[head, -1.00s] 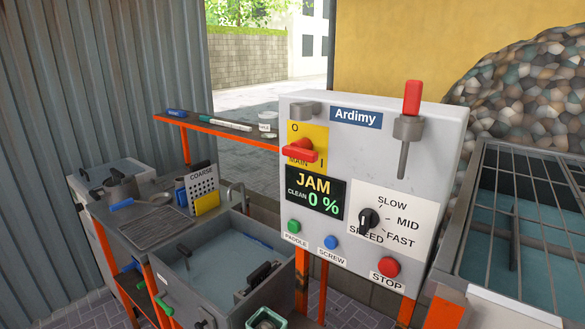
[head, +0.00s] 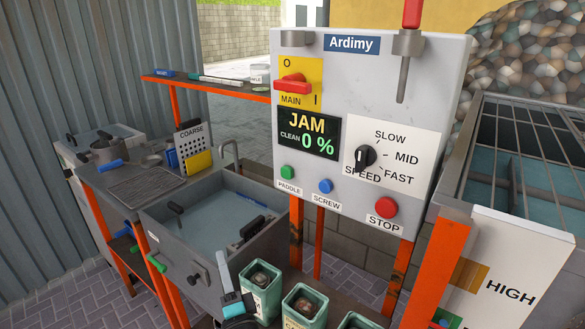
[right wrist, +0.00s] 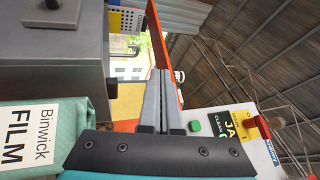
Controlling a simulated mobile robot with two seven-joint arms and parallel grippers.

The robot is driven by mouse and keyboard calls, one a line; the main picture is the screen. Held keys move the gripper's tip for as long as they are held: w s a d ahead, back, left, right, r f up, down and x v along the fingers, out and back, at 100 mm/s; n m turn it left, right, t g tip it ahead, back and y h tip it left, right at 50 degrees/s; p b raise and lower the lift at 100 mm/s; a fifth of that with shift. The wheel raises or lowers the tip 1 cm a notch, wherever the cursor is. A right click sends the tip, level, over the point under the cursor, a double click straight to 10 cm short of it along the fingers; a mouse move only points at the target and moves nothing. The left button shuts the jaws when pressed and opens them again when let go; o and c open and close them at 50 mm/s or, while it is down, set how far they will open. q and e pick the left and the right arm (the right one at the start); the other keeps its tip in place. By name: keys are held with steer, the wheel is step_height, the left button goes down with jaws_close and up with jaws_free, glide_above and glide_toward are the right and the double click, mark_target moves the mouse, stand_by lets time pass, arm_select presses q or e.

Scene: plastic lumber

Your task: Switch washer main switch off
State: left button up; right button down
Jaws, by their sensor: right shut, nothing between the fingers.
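The red main switch (head: 293,84) sits on a yellow plate (head: 312,72) at the upper left of the grey Ardimy control panel (head: 440,110). Its handle lies roughly level; O is printed above it and I at the lower right. The switch also shows small in the right wrist view (right wrist: 264,128). My right gripper (head: 222,262) is low in front of the grey basin, well below and left of the switch. Its fingers (right wrist: 160,78) are closed together and empty, apart from the panel. My left gripper is out of view.
The panel display (head: 309,133) reads JAM and CLEAN 0 %. Below are a green paddle button (head: 288,172), blue screw button (head: 325,186), speed knob (head: 364,157) and red stop button (head: 386,207). A Binwick FILM bin (right wrist: 45,118) is near the gripper. An orange shelf (head: 205,84) stands left.

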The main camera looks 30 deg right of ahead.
arm_select(q)
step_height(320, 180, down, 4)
steer(key=b, duration=0.3)
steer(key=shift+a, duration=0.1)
arm_select(e)
steer(key=s+d+r+m+g+h, duration=0.2)
steer(key=d+r+m+g+h, duration=0.1)
steer(key=r+m+h, duration=0.4)
steer(key=s+d+r+m+g+h, duration=0.2)
steer(key=r+m+h, duration=0.5)
steer(key=m, duration=0.6)
steer(key=s+d+r+m+g+h, duration=0.2)
steer(key=d+r+m+g+h, duration=0.2)
steer(key=m, duration=0.6)
step_height(320, 180, up, 3)
steer(key=g+h, duration=0.2)
steer(key=h, duration=0.1)
steer(key=shift+s+m+g, duration=0.2)
steer(key=shift+m+g, duration=0.1)
steer(key=shift+m, duration=0.1)
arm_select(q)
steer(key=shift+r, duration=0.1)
